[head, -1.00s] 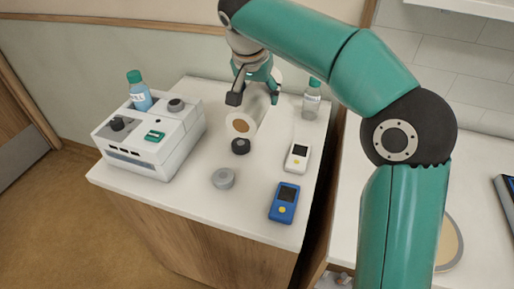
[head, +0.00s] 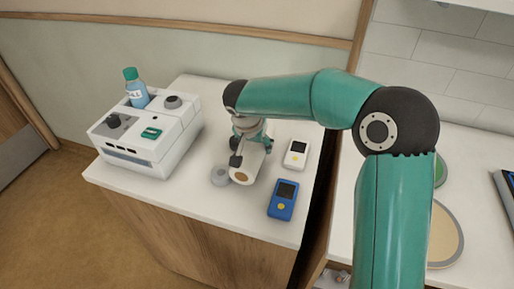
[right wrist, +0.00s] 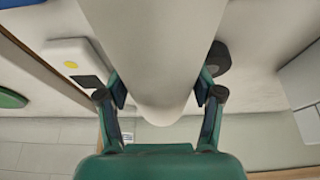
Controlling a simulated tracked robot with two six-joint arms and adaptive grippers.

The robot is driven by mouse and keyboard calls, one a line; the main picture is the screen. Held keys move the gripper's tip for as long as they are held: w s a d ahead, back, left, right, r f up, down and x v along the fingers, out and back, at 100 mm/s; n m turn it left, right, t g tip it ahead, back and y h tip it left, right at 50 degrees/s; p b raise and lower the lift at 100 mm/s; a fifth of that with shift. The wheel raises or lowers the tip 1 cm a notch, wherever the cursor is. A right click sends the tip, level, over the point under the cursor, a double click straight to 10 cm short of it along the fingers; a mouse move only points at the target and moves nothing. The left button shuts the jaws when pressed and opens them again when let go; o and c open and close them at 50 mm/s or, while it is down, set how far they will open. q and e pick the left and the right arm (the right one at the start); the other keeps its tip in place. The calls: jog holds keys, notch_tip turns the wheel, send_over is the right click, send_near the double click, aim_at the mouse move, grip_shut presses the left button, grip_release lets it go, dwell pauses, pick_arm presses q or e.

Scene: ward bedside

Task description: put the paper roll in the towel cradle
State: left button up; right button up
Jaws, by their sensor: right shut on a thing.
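The white paper roll (head: 253,161), with a brown core at its near end, is in my right gripper (head: 252,153) over the bedside cabinet top. In the right wrist view the roll (right wrist: 155,45) runs between the two fingers of the gripper (right wrist: 162,93), which is shut on it. The roll lies roughly level, its end close to the grey knob; I cannot tell how far it is above the top. I cannot make out the towel cradle in either view. My left gripper is not in view.
A white machine (head: 147,147) holding a blue bottle (head: 137,95) stands on the left. A grey knob (head: 221,176), white meter (head: 296,154) and blue meter (head: 283,200) lie near the roll. A black knob (right wrist: 217,60) is beside it. A gap separates the right counter (head: 345,215).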

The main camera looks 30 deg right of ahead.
jog(key=shift+f, duration=0.95)
jog(key=o, duration=1)
jog(key=shift+f, duration=0.1)
jog(key=o, duration=0.5)
jog(key=shift+c, duration=0.2)
